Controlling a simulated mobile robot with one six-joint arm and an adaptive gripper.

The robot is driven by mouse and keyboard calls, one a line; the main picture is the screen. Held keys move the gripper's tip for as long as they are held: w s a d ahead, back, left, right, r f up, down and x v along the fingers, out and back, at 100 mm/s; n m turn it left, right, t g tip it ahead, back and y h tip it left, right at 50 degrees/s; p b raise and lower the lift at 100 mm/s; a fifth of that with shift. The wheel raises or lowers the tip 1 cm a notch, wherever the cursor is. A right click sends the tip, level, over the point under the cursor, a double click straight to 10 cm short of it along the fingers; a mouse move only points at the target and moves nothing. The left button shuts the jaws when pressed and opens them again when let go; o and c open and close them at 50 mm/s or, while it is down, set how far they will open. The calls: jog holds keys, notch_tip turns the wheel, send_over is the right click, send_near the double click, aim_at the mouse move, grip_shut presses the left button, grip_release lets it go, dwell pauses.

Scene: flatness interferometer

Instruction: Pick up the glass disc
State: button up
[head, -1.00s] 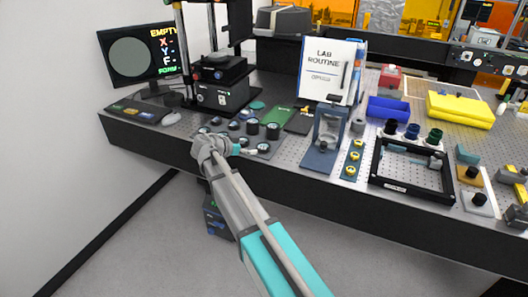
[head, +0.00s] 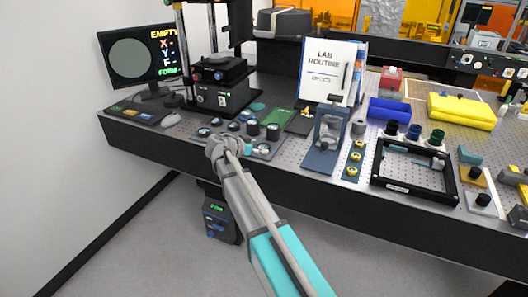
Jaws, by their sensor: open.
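Several small round pieces sit on a grey tray (head: 280,144) at the front left of the bench, some low with pale or bluish faces, some taller and dark. I cannot tell for sure which one is the glass disc. My gripper (head: 258,150) is over the front part of this tray, at the end of my grey and teal arm. It is open, with nothing visibly held. A low round piece (head: 264,148) shows right by its tip; I cannot tell whether they touch. My wrist hides the tray's front left part.
An instrument with a round stage (head: 221,70) and a monitor (head: 140,55) stand behind left. A blue stand (head: 327,140), a strip with yellow rings (head: 355,157) and a black frame (head: 414,187) are to the right.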

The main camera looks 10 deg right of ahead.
jog(key=shift+x, duration=0.8)
jog(key=c, duration=1)
jog(key=shift+r, duration=0.2)
notch_tip(320, 180, up, 2)
jog(key=shift+r+p, duration=0.1)
jog(key=shift+p, duration=1)
jog(key=s+a+r+p, duration=0.1)
jog(key=s+r+p, duration=0.3)
jog(key=r+p, duration=0.2)
jog(key=shift+s+r+p, duration=0.3)
jog(key=shift+s+p, duration=0.05)
jog(key=s+a+r+p, duration=0.2)
jog(key=s+r+p, duration=0.1)
jog(key=s, duration=0.6)
jog(key=shift+a+r+p, duration=0.2)
jog(key=shift+r+p, duration=0.2)
jog(key=shift+p, duration=0.05)
